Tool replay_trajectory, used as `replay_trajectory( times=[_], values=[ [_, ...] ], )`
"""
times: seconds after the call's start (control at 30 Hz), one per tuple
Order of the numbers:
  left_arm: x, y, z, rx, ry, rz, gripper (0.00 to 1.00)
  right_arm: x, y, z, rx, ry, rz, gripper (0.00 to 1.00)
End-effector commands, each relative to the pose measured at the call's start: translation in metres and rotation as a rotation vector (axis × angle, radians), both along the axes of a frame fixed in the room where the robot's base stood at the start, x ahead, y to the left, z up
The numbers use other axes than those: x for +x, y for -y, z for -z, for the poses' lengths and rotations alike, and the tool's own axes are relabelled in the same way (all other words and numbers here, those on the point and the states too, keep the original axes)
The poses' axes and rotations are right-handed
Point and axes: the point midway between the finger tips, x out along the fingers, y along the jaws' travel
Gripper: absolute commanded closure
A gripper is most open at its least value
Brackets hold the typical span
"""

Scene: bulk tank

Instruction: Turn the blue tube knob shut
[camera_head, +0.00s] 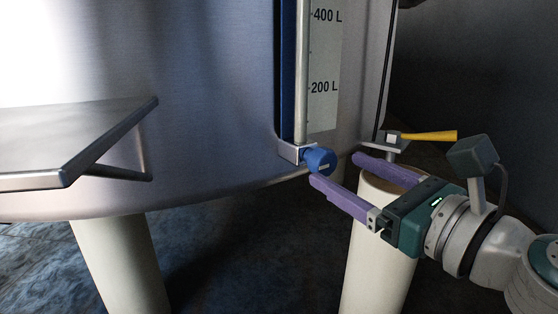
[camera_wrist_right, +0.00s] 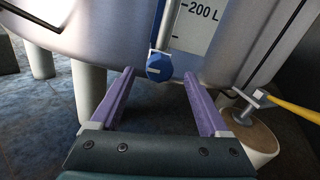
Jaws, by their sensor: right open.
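The blue tube knob (camera_head: 320,161) is at the bottom of the clear level tube (camera_head: 301,80) on the steel tank. It has a white mark on its face. In the right wrist view the knob (camera_wrist_right: 159,67) is ahead of the fingertips, between them in the picture. My right gripper (camera_head: 333,167) is open, with purple fingers spread and nothing between them. Its fingertips look close to the knob but not around it. In the right wrist view both fingers (camera_wrist_right: 158,75) show apart. My left gripper is not in view.
A metal shelf (camera_head: 75,140) juts from the tank at left. A yellow handle (camera_head: 428,136) on a metal fitting is right of the knob, beyond the gripper. Pale tank legs (camera_head: 118,262) stand below. A scale with 200 L and 400 L marks (camera_head: 323,60) is beside the tube.

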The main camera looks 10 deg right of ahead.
Motion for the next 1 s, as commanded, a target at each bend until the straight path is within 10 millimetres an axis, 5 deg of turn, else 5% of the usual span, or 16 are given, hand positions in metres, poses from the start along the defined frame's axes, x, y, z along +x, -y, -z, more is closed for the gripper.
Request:
replay_trajectory(
  times=[0.2,0.57,1.0],
  values=[
    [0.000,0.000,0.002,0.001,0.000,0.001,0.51,0.026,-0.009,0.000,0.003,0.001,0.000,0.21],
    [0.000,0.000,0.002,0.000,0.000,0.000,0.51,0.032,-0.011,0.000,0.003,-0.001,0.000,0.21],
    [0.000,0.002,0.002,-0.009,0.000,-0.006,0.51,0.032,-0.011,0.000,0.003,-0.001,0.000,0.68]
  ],
)
